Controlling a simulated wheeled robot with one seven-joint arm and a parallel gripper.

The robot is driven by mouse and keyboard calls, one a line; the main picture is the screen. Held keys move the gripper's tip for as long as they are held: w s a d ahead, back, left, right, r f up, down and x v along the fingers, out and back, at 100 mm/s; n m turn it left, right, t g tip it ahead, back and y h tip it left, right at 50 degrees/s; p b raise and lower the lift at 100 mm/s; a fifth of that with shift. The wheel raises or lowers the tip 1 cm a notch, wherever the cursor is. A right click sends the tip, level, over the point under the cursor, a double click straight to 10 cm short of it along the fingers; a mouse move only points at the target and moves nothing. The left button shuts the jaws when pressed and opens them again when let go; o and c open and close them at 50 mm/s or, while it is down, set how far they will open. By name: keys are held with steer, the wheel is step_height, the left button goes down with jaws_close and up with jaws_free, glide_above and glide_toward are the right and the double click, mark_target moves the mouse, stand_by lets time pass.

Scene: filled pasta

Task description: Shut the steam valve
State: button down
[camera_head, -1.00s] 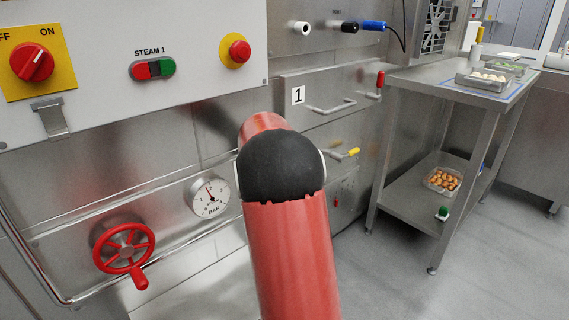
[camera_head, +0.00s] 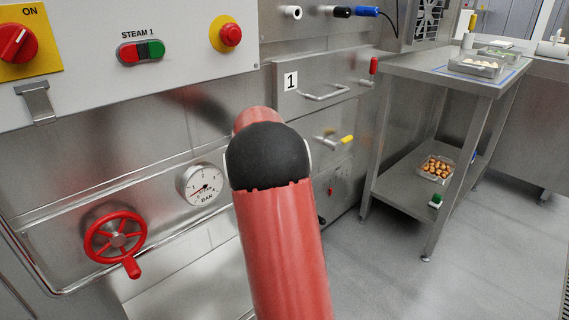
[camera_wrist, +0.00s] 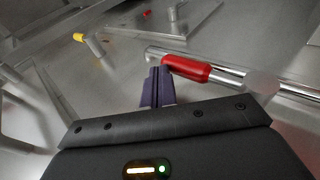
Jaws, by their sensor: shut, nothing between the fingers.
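A red handwheel (camera_head: 116,238) with a crank knob at its lower right is on the steel front at lower left. A round BAR gauge (camera_head: 201,186) is right of it, its needle pointing to the lower left. In the head view my red arm hides my gripper. In the wrist view my gripper (camera_wrist: 158,88) is shut and empty. A red sleeve (camera_wrist: 187,69) on a shiny metal rod lies just beyond and right of its tips; I cannot tell whether they touch. I cannot tell which lever in the head view this is.
A yellow-tipped lever (camera_head: 347,139) is right of my arm; a yellow tip (camera_wrist: 79,37) also shows in the wrist view. A drawer handle (camera_head: 326,93) and a red-handled latch (camera_head: 373,67) sit above. A steel table (camera_head: 435,75) stands at right, with open floor before it.

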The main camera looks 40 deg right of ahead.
steer(key=shift+f, duration=0.15)
step_height(320, 180, up, 14)
steer(key=s+p, duration=0.2)
steer(key=p, duration=0.1)
steer(key=shift+s, duration=0.4)
steer(key=shift+d, duration=0.1)
